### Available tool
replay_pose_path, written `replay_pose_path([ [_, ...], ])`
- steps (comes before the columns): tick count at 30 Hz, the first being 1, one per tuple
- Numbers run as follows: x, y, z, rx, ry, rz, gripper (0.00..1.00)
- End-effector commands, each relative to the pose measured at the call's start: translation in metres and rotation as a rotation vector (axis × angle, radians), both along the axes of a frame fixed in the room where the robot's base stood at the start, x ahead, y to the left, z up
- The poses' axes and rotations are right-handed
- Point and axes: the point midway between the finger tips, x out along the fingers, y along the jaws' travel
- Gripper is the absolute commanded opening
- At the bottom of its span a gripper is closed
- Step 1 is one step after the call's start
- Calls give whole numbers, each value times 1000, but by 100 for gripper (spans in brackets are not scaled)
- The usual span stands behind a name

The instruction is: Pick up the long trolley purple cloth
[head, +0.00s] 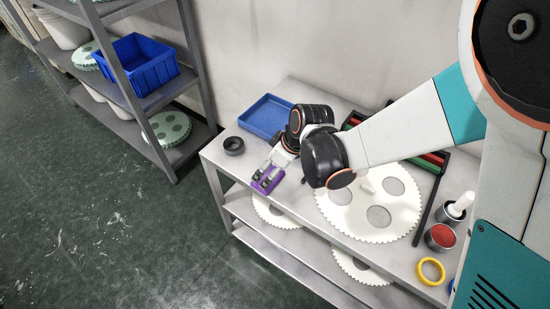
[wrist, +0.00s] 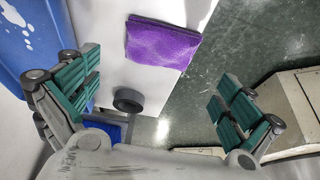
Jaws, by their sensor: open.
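The purple cloth (head: 257,186) lies folded flat near the left front corner of the long trolley (head: 214,155). My gripper (head: 268,176) is over it in the head view and hides part of it. In the wrist view the whole cloth (wrist: 160,44) shows as a folded purple pad near the trolley's edge, upper middle of the picture. My gripper (wrist: 152,88) is open there, with teal-padded fingers wide apart and nothing between them held. The cloth appears beyond the fingertips. I cannot tell the exact height gap.
A black ring (head: 233,146) stands near the cloth, and a blue tray (head: 266,117) lies behind it. A large white gear (head: 385,225), a yellow tape ring (head: 430,271) and a red-filled cup (head: 440,237) are to the right. A shelf rack (head: 118,90) stands left.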

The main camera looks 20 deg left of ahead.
Motion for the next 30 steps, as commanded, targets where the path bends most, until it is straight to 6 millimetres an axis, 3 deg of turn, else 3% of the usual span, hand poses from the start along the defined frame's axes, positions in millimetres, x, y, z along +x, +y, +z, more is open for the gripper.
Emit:
replay_pose_path([
  [7, 2, 3, -14, 0, 0, -2, 100],
  [15, 6, 13, -51, 1, 0, -2, 100],
  [23, 7, 16, -54, 1, -1, -4, 100],
  [24, 7, 16, -54, 1, -1, -4, 98],
  [29, 7, 16, -54, 1, -1, -4, 61],
  [30, 7, 16, -54, 1, 0, -3, 60],
])
